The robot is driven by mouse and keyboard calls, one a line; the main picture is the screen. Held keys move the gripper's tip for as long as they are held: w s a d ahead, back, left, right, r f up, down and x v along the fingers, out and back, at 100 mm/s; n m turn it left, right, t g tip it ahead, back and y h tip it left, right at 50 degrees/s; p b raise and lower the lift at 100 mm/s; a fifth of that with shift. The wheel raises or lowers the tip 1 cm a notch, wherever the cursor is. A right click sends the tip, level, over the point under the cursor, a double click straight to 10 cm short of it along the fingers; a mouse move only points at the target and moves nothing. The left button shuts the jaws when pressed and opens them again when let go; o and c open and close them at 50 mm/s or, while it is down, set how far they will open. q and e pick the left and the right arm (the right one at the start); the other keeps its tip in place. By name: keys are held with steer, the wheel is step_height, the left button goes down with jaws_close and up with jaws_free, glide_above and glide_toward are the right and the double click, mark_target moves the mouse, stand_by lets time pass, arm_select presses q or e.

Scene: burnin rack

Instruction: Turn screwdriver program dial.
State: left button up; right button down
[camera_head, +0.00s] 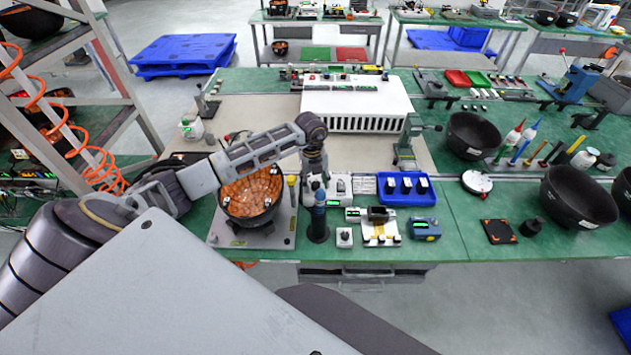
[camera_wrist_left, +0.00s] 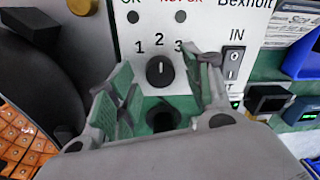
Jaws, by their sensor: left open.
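The program dial (camera_wrist_left: 160,71) is a round black knob on the white front panel of the screwdriver controller (camera_wrist_left: 205,25). Its white mark points up at the 2, between the printed 1 and 3. My left gripper (camera_wrist_left: 166,80) is open, its green-padded fingers to the left and right of the dial in the picture. I cannot tell whether they touch it. In the head view the left gripper (camera_head: 316,184) is in front of the white controller (camera_head: 342,188) and hides part of it, including the dial. My right gripper is not in view.
Right of the dial is a rocker switch (camera_wrist_left: 232,63); below it is a dark round socket (camera_wrist_left: 163,116). A fixture with a copper-coloured bowl (camera_head: 252,192) stands left of the gripper. A blue tray (camera_head: 407,189) and small devices stand to the right.

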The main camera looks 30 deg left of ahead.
arm_select(q)
steer(key=shift+f, duration=0.2)
steer(key=c, duration=1.1)
steer(key=shift+o, duration=0.2)
steer(key=shift+n, duration=0.5)
steer(key=n, duration=0.3)
steer(key=shift+d+n, duration=0.1)
steer(key=shift+n, duration=1.8)
